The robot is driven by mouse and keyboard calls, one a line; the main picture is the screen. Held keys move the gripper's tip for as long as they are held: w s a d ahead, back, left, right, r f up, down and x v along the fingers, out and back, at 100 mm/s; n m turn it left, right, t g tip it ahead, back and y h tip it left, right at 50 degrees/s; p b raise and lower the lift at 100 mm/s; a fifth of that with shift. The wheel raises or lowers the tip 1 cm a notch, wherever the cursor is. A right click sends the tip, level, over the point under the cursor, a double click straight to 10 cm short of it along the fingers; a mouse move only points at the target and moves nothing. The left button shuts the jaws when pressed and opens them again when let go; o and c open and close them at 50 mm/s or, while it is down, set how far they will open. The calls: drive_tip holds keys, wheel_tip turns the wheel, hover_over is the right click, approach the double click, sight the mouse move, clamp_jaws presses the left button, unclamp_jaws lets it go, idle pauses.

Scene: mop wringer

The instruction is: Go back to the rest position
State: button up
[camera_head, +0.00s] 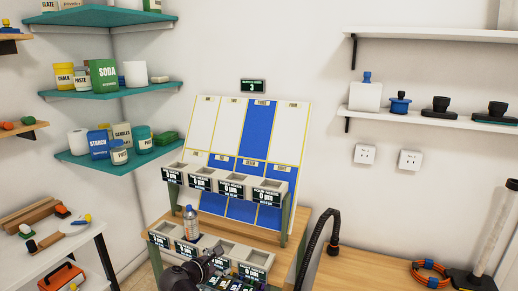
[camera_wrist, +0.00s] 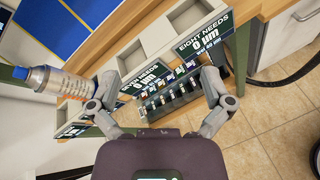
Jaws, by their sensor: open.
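My gripper (camera_head: 208,265) is at the lower middle of the head view, in front of the lower row of the rack. In the wrist view my gripper (camera_wrist: 159,80) has its two fingers spread wide, with nothing between the tips. In the wrist view the bottle (camera_wrist: 58,82) lies to the left of the left finger. Its end overlaps that finger in the picture, and I cannot tell whether they touch.
The tiered rack (camera_head: 228,186) has labelled grey compartments. A blue and white panel (camera_head: 262,130) leans behind it. A strip of small vials (camera_wrist: 172,100) lies below the labels. A black hose (camera_head: 318,235) stands at the right. Shelves with cans and boxes (camera_head: 103,72) are at the left.

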drive_tip(key=s+d+f+m+g+y+b, duration=0.2)
drive_tip(key=s+d+f+m+g, duration=0.3)
drive_tip(key=d+m, duration=0.4)
drive_tip(key=s+d+f+m+g+y+b, duration=0.2)
drive_tip(key=d+f+m+g+y, duration=0.1)
drive_tip(key=d+f+m, duration=0.55)
drive_tip(key=s+d+f+m+g+y+b, duration=0.2)
drive_tip(key=s+d+f+m+g+b, duration=0.25)
drive_tip(key=d, duration=0.75)
wheel_tip(320, 180, up, 19)
drive_tip(key=w+m+p, duration=0.1)
drive_tip(key=p, duration=2)
drive_tip(key=shift+a+m+t, duration=0.25)
drive_tip(key=shift+m+t, duration=0.05)
drive_tip(key=shift+t, duration=0.15)
